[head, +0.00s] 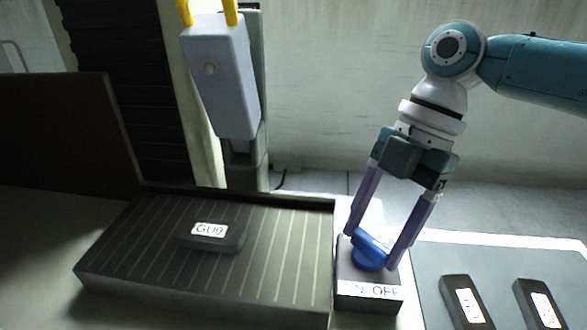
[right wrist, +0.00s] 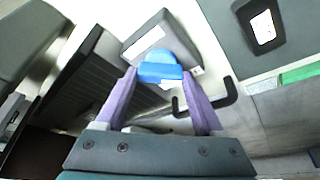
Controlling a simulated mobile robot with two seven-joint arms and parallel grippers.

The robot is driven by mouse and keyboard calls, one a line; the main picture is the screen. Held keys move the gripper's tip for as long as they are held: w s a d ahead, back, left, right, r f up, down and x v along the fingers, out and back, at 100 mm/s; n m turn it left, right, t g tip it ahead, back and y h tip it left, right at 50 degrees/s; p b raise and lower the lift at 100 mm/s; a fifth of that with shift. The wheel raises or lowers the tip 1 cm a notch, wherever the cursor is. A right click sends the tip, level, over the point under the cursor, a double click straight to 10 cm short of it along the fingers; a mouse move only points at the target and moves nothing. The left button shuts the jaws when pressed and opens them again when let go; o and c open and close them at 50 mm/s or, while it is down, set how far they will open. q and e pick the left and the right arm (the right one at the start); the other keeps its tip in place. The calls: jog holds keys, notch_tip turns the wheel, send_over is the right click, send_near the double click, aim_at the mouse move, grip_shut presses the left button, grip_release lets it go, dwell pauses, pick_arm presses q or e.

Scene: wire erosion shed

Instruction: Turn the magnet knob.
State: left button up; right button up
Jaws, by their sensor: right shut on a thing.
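The magnet knob (head: 370,250) is blue and sits on top of a dark box (head: 368,291) with a white label on its front, on which "OFF" can be read at the right. My right gripper (head: 371,252) comes down from above with its purple fingers on either side of the knob, shut on it. In the right wrist view the knob (right wrist: 160,68) shows between the two fingertips (right wrist: 161,78). The box (right wrist: 165,38) lies beyond it. My left gripper is not in view.
A striped dark plate (head: 150,260) stands left of the box, with a block labelled GU9 (head: 213,236) on it. Two labelled dark blocks (head: 466,300) (head: 538,303) lie on a grey mat (head: 430,268) at right. A grey machine head (head: 220,75) hangs behind the plate.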

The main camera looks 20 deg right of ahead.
jog(key=shift+s+r+m+t+p, duration=0.1)
jog(key=shift+r+m+t+p, duration=0.2)
jog(key=shift+m+p, duration=0.75)
jog(key=m+t+p, duration=0.1)
jog(key=m+p, duration=0.2)
jog(key=p, duration=0.1)
jog(key=m+t+h+p, duration=0.1)
jog(key=m+p, duration=0.3)
jog(key=m+t+p, duration=0.2)
jog(key=m+p, duration=0.2)
jog(key=shift+s+a+m, duration=0.2)
jog(key=shift+s+m, duration=0.05)
jog(key=m+p, duration=0.1)
jog(key=m+h+p, duration=0.1)
jog(key=m, duration=0.1)
jog(key=shift+a+f+t+h, duration=0.1)
jog(key=shift+t+h, duration=0.2)
jog(key=shift+t, duration=0.1)
jog(key=shift+f+m+p, duration=0.1)
jog(key=shift+m+p, duration=0.45)
jog(key=shift+m, duration=0.15)
jog(key=shift+h, duration=0.3)
jog(key=o, duration=1.4)
